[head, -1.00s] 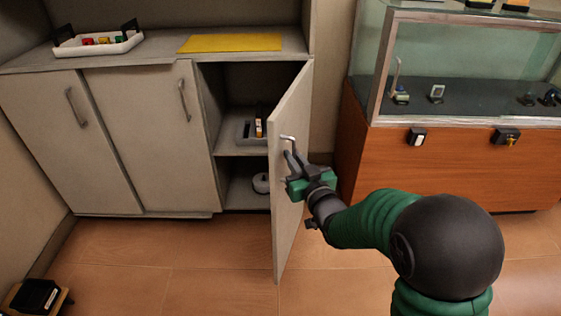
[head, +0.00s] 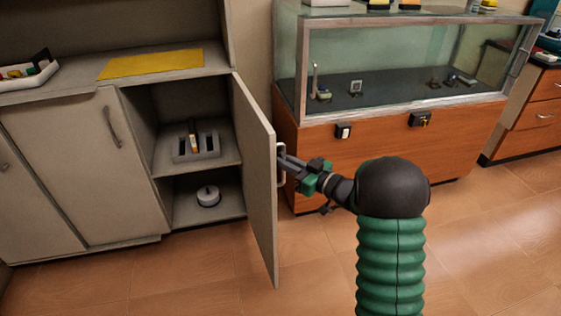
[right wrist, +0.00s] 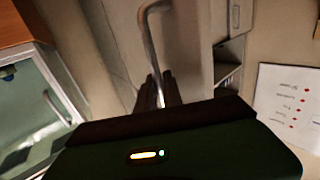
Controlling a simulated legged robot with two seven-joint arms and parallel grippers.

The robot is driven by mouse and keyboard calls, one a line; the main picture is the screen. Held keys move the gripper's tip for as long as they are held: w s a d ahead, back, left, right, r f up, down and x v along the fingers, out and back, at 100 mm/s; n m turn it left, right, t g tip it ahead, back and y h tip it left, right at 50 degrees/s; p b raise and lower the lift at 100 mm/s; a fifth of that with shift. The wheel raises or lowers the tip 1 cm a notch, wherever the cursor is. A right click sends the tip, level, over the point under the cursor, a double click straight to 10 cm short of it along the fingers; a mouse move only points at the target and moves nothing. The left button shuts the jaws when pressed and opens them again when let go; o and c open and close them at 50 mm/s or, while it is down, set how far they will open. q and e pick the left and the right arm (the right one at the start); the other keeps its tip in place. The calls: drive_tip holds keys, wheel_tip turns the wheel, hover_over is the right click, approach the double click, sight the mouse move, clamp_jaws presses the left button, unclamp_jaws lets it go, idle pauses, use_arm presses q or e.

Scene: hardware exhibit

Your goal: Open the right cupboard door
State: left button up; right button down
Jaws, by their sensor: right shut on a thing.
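The right cupboard door (head: 256,170) stands swung well out from the cabinet, its edge toward me, and the compartment behind it is open to view. Its metal handle (head: 281,165) is on the door's right-facing side. My right gripper (head: 287,163) is shut on this handle. In the right wrist view the handle (right wrist: 148,40) runs down between the dark fingers (right wrist: 165,92), which hide its lower part. My left gripper is in neither current view.
A glass display case (head: 400,124) on a wooden base stands close right of the door. Open tiled floor (head: 310,255) lies in front.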

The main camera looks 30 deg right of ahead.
drive_tip(key=shift+w+r, duration=0.1)
drive_tip(key=shift+r, duration=0.1)
drive_tip(key=c, duration=1.8)
unclamp_jaws()
drive_tip(key=shift+c, duration=0.2)
drive_tip(key=shift+o, duration=0.4)
drive_tip(key=shift+w+f, duration=0.15)
drive_tip(key=shift+f, duration=0.05)
drive_tip(key=p+v, duration=0.4)
drive_tip(key=v, duration=1.3)
drive_tip(key=shift+p, duration=0.4)
drive_tip(key=shift+w+a+f, duration=0.1)
drive_tip(key=shift+w, duration=0.05)
